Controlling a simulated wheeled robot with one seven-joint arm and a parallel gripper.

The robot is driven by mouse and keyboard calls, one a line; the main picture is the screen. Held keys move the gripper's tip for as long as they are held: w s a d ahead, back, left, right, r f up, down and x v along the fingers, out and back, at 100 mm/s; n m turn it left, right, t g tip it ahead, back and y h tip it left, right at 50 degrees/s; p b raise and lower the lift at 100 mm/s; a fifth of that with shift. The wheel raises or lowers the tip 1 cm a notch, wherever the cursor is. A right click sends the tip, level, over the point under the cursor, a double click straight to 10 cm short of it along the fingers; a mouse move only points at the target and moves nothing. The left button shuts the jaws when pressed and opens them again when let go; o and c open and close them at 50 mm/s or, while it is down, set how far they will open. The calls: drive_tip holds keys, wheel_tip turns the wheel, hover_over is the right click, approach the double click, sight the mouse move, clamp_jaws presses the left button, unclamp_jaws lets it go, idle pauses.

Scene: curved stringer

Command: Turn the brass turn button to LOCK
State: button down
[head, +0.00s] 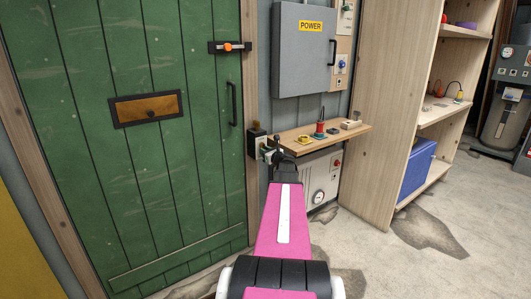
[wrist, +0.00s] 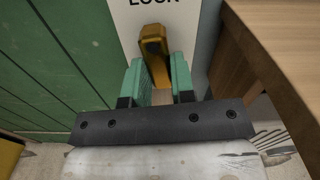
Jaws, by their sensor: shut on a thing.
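The brass turn button (wrist: 154,40) is on a white plate (wrist: 133,33) in the wrist view. The word LOCK, partly cut off, shows at the top of that plate. The button runs roughly up and down in the picture, just below the word. My gripper (wrist: 159,68) has its two green fingers on either side of the button, shut on it. In the head view my gripper (head: 269,152) is at the door frame by a small dark box, and I cannot make out the button there.
The green door (head: 75,150) is at the left, with a black handle (head: 233,104). A wooden shelf (head: 355,132) with small objects juts out close to the right of my gripper. A grey POWER cabinet (head: 300,60) hangs above it. A white unit (head: 325,180) stands below.

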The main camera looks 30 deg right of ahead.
drive_tip(key=shift+f+m, duration=0.1)
drive_tip(key=shift+m, duration=0.5)
drive_tip(key=shift+s, duration=0.1)
drive_tip(key=c, duration=1)
unclamp_jaws()
drive_tip(key=shift+o, duration=0.2)
drive_tip(key=s, duration=1)
drive_tip(key=shift+s+d, duration=0.35)
drive_tip(key=shift+d, duration=0.05)
